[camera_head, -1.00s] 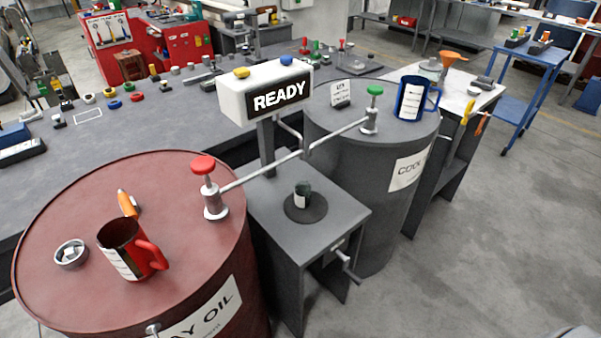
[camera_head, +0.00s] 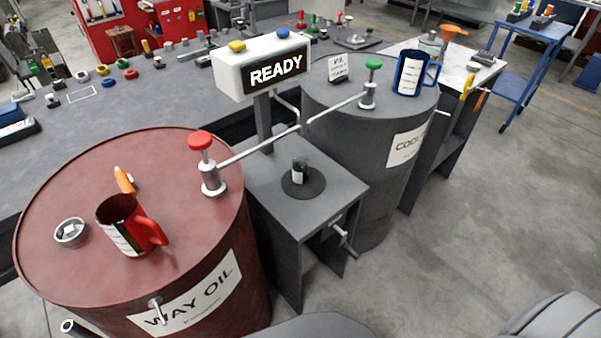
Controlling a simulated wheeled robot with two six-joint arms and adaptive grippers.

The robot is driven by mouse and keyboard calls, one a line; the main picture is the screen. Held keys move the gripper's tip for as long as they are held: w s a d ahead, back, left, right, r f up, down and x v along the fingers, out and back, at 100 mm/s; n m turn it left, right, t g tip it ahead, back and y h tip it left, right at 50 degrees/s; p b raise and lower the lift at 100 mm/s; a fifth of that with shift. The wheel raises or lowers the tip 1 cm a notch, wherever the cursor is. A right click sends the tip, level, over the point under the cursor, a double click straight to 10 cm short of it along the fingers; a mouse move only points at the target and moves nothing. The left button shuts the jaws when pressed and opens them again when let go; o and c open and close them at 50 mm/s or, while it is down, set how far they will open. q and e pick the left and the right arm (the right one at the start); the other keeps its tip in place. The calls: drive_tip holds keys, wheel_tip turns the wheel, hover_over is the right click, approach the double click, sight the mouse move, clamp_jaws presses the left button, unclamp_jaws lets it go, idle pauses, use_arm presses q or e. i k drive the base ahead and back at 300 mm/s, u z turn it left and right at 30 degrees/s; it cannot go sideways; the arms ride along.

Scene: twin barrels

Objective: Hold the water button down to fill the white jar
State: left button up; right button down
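A white dispenser box (camera_head: 236,72) stands on a post between two barrels, its display reading READY. On its top are a yellow button (camera_head: 237,46) and a blue button (camera_head: 283,33); neither carries a readable label. A small dark cup with a pale label (camera_head: 300,171) stands upright on a round dark pad (camera_head: 315,190) on the grey stand (camera_head: 268,208). I see no plainly white jar, and the cup's contents cannot be made out. Neither gripper is in view, and nothing touches the buttons or the cup.
The red barrel (camera_head: 60,175) carries a red mug (camera_head: 119,229), a ring-shaped dish (camera_head: 71,233) and a red-topped pump (camera_head: 206,165). The grey barrel (camera_head: 330,120) carries a green-topped pump (camera_head: 370,85) and a blue mug (camera_head: 411,72). Pump spouts reach over the stand.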

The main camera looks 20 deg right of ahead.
sight(283, 33)
drive_tip(key=k, duration=0.5)
drive_tip(key=z, duration=1.15)
drive_tip(key=i, duration=0.95)
drive_tip(key=u, duration=2)
